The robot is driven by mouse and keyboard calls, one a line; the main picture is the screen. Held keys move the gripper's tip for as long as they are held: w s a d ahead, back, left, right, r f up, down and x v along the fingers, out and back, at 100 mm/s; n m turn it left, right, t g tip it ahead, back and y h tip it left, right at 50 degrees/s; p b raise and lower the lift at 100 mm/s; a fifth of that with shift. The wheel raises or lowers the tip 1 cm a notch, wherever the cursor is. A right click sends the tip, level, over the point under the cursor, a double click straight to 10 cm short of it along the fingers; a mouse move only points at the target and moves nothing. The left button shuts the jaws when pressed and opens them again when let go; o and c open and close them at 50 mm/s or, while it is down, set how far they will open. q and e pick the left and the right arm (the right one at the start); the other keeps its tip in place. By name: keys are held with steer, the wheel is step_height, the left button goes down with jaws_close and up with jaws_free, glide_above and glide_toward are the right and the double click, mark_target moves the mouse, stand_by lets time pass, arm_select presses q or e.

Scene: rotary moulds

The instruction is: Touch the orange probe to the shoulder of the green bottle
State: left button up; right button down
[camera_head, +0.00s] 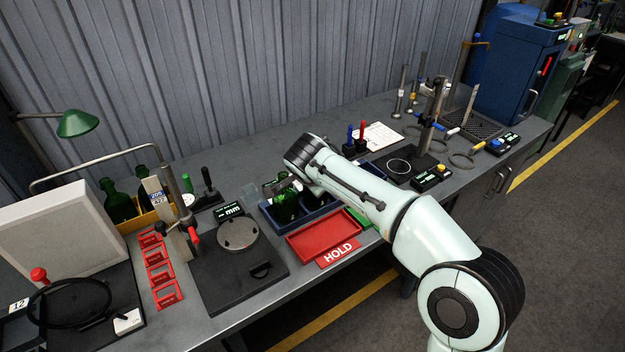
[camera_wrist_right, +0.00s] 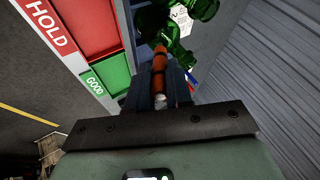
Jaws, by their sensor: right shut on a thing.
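The orange probe (camera_wrist_right: 159,65) shows in the right wrist view, with dark bands along it. My right gripper (camera_wrist_right: 159,92) is shut on it, and its far end points at a green bottle (camera_wrist_right: 160,30). The probe's tip meets the bottle's outline in this view; I cannot tell whether they touch. In the head view the green bottle (camera_head: 286,206) is in the blue crate (camera_head: 318,212), partly covered by my right gripper (camera_head: 286,186). The probe cannot be made out there. My left gripper is not in view.
A red HOLD tray (camera_head: 322,238) and a green GOOD tray (camera_wrist_right: 103,75) lie in front of the crate. A round gauge plate (camera_head: 238,234) is to the left. More green bottles (camera_head: 118,207) stand in a yellow crate. A ribbed wall (camera_wrist_right: 275,80) rises behind the bench.

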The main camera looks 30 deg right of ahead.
steer(key=shift+s+a+r, duration=0.15)
steer(key=shift+s+r, duration=0.05)
steer(key=shift+r, duration=0.15)
steer(key=shift+r+p, duration=1.7)
steer(key=shift+r, duration=1.7)
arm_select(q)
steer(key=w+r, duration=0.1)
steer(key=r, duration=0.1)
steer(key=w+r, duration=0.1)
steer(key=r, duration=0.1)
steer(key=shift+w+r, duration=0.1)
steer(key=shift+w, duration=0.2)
arm_select(e)
steer(key=shift+w, duration=0.1)
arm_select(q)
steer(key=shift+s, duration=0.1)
arm_select(e)
steer(key=shift+f, duration=0.15)
